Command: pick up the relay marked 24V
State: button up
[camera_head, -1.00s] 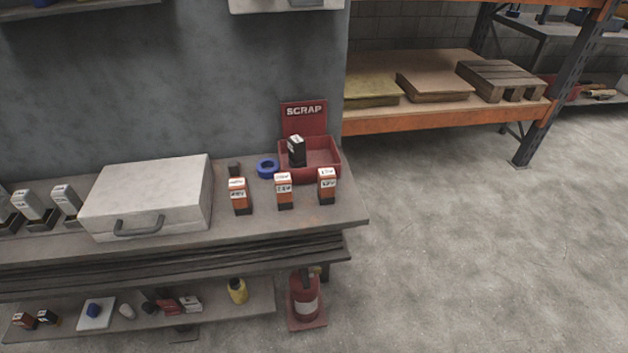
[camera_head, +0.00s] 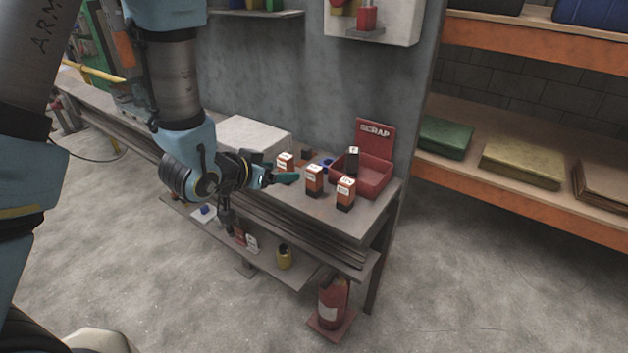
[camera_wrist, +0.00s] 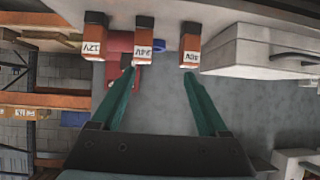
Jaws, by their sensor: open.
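Three orange-and-black relays with white labels stand in a row on the workbench. The relay marked 24V (camera_head: 314,182) is the middle one; it also shows in the wrist view (camera_wrist: 143,42), where its label reads upside down. The relay marked 48V (camera_wrist: 190,42) is on one side of it and the relay marked 12V (camera_wrist: 94,34) on the other. My gripper (camera_head: 288,177) is in front of the 48V relay (camera_head: 285,162) in the head view. In the wrist view my gripper (camera_wrist: 159,73) is open and empty, its green fingers short of the relays, the gap lying between 24V and 48V.
A red scrap bin (camera_head: 375,178) with a dark relay (camera_head: 353,160) in it stands behind the row. A blue ring (camera_head: 327,165) lies near it. A white case (camera_head: 250,134) is left of the relays. A fire extinguisher (camera_head: 332,302) stands on the floor below the bench end.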

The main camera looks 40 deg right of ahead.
aim_at(310, 171)
jog(key=shift+m+g+h, duration=0.3)
jog(key=shift+m, duration=0.1)
jog(key=d, duration=0.1)
jog(key=s+d+f+p, duration=0.1)
jog(key=d, duration=0.1)
jog(key=d+f, duration=0.1)
jog(key=d, duration=0.1)
jog(key=shift+s+d, duration=0.2)
jog(key=shift+p+x, duration=1.5)
jog(key=shift+x, duration=1.6)
jog(key=shift+w, duration=0.1)
grip_shut()
